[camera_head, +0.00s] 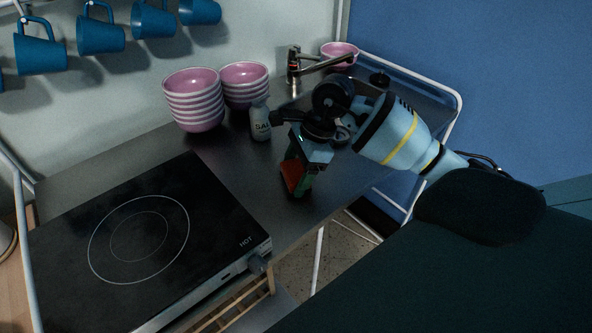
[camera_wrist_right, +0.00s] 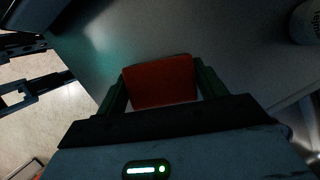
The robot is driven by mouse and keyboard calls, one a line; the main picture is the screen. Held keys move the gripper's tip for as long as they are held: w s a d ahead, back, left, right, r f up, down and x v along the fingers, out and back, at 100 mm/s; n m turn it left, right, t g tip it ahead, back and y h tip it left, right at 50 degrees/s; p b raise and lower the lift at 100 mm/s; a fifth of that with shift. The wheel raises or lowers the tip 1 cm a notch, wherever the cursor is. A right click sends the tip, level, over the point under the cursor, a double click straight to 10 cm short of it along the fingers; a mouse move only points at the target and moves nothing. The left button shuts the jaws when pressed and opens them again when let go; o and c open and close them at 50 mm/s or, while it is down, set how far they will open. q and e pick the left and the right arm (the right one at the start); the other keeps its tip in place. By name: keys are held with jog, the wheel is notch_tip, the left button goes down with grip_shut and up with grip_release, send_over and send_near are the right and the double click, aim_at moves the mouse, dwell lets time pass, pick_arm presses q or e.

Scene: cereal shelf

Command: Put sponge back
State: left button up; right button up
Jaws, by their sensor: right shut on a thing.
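A red sponge (camera_head: 291,173) is held over the metal counter, near its front edge and to the right of the hot plate. My right gripper (camera_head: 298,180) is shut on it. In the right wrist view the sponge (camera_wrist_right: 160,82) sits between the two green fingers of the gripper (camera_wrist_right: 159,88), one on each side. I cannot tell whether the sponge touches the counter. My left gripper is not in view.
A hot plate (camera_head: 140,238) takes up the counter's left part. Stacks of pink bowls (camera_head: 196,98) and a white bottle (camera_head: 260,122) stand behind the gripper. A faucet (camera_head: 318,66) and sink (camera_head: 408,97) are at the back right. Blue mugs (camera_head: 100,36) hang on the wall.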

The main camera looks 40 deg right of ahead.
jog(key=shift+f, duration=0.15)
jog(key=o, duration=0.9)
jog(key=shift+o, duration=0.2)
jog(key=shift+r, duration=0.3)
jog(key=shift+d+r, duration=0.2)
jog(key=shift+r, duration=0.1)
jog(key=v, duration=1.1)
jog(key=shift+s+a, duration=0.1)
